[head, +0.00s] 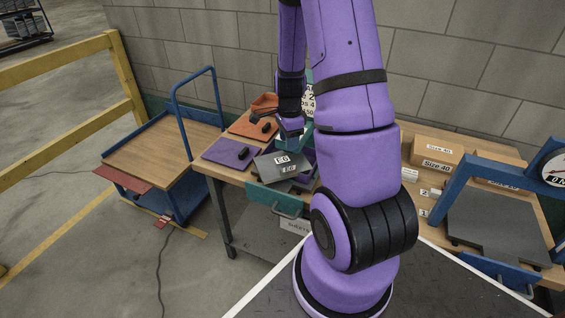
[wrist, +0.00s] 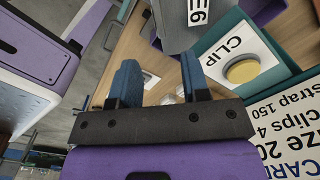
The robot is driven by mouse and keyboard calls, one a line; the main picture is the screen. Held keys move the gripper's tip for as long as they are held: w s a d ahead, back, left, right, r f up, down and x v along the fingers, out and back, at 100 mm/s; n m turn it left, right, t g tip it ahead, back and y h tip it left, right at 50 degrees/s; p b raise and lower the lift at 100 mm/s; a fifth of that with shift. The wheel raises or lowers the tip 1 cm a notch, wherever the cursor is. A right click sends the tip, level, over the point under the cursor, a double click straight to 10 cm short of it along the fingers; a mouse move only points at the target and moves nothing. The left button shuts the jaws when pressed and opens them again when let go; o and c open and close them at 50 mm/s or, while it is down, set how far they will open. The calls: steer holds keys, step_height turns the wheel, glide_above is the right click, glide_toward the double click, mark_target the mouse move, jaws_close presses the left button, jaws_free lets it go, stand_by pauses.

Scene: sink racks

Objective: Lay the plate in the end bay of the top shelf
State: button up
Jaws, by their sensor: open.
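No dish plate or sink-rack shelf is recognisable in either view. Flat grey pieces labelled "E6" (head: 281,164) lie by a teal-fronted drawer (head: 275,197) on the wooden workbench. A grey "E6" piece (wrist: 188,27) also shows at the top of the wrist view, beyond my fingers. My gripper (wrist: 160,82) is open, with two blue fingers apart and nothing seen between them. In the head view, my gripper's end (head: 291,127) is small and dark above the bench, near the grey pieces; its fingers are not clear there. My arm hides the bench's middle.
Orange (head: 250,125) and purple (head: 230,153) panels with black handles lie on the bench's left. Cardboard boxes (head: 437,151) and a blue-framed scale (head: 495,225) stand right. A blue trolley (head: 165,155) stands left. A "CLIP" sign with yellow disc (wrist: 240,65) is near my right finger.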

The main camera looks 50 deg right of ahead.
mark_target(289, 164)
steer(key=shift+f, duration=5.3)
steer(key=shift+c, duration=0.4)
jaws_close()
